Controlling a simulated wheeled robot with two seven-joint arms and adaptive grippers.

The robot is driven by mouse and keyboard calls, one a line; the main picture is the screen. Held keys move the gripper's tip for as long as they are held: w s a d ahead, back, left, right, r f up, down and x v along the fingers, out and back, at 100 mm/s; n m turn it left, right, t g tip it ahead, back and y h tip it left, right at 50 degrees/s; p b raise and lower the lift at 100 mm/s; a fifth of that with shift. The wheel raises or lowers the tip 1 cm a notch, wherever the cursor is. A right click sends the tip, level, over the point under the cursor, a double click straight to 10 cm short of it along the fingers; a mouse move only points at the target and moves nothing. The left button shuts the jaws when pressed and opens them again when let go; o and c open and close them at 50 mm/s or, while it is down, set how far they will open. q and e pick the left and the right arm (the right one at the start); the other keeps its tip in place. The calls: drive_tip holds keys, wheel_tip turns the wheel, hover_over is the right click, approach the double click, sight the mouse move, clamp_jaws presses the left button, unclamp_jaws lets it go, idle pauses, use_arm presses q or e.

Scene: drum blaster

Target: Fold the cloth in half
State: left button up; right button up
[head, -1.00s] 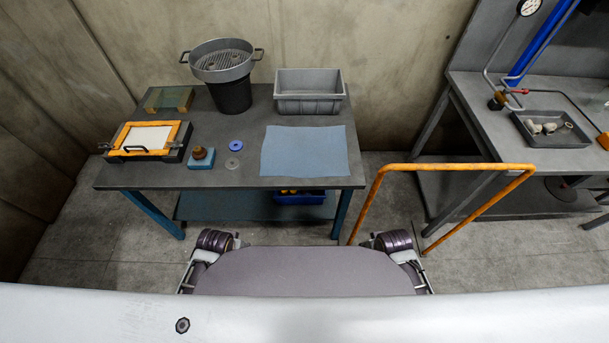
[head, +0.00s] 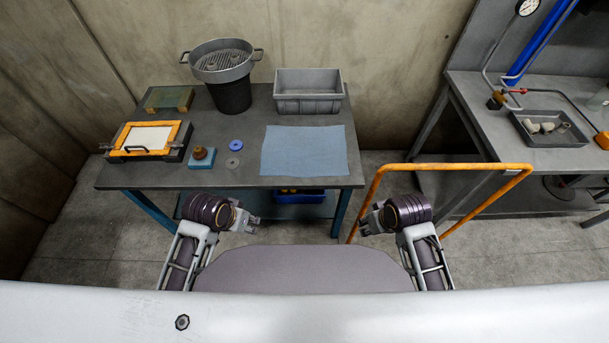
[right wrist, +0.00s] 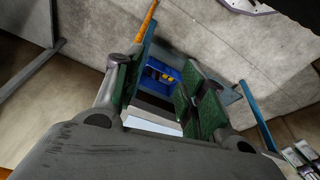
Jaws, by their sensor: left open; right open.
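The blue cloth (head: 304,151) lies flat and spread out on the right part of the grey table, near its front edge. My left gripper (head: 254,222) is in front of the table's front edge, left of and below the cloth in the picture. My right gripper (head: 366,222) is in front of the table's right end, beside the orange rail. Both are apart from the cloth. In the right wrist view my right gripper (right wrist: 158,96) has its green-padded fingers spread, with nothing between them. The left fingers are small in the head view, and nothing shows in them.
A grey bin (head: 309,104) stands behind the cloth. A blue ring (head: 236,145), a metal disc (head: 233,162) and a blue block with a brown knob (head: 201,164) lie left of it. An orange rail (head: 446,167) stands right of the table. A blue bin (right wrist: 160,77) sits under the table.

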use_arm(q)
drive_tip(key=w+d+m+h, duration=0.1)
drive_tip(key=w+d+m, duration=0.2)
drive_tip(key=w+d, duration=0.3)
use_arm(e)
drive_tip(key=w+a+n, duration=0.2)
drive_tip(key=w+a, duration=0.2)
drive_tip(key=w, duration=0.2)
use_arm(q)
wheel_tip(320, 180, up, 2)
drive_tip(key=m+g+y, duration=0.2)
drive_tip(key=g, duration=0.1)
hover_over(267, 172)
drive_tip(key=shift+w+r, duration=0.1)
use_arm(e)
wheel_tip(267, 172, up, 3)
drive_tip(key=n+g, duration=0.3)
drive_tip(key=n, duration=0.2)
hover_over(342, 172)
drive_tip(key=shift+w+f+h, duration=0.1)
drive_tip(key=shift+h, duration=0.2)
use_arm(q)
drive_tip(key=shift+f, duration=0.2)
use_arm(e)
drive_tip(key=shift+a+f, duration=0.1)
drive_tip(key=shift+f, duration=0.1)
use_arm(q)
drive_tip(key=shift+f, duration=3.8)
use_arm(e)
drive_tip(key=shift+f, duration=3.8)
